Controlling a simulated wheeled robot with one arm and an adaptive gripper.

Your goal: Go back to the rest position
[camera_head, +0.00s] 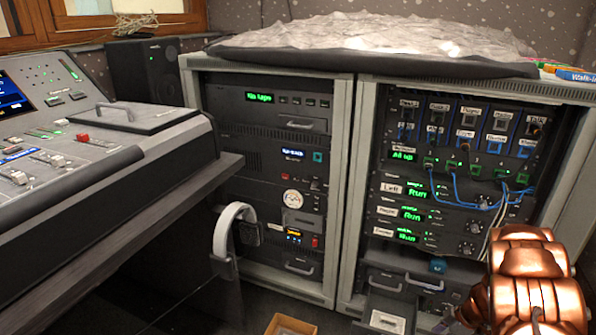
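A copper-coloured part of my arm (530,285) shows at the lower right, in front of the right-hand rack. The fingers of my gripper are not clearly visible, and I cannot see anything held. The arm hides the lower right corner of that rack.
A mixing console (70,150) with faders stands on a desk at the left. Two equipment racks (345,170) stand side by side, with cables on the right one. An open drawer (388,312) juts out low down. A cardboard box (290,325) lies on the floor. Headphones (228,232) hang at the desk's edge.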

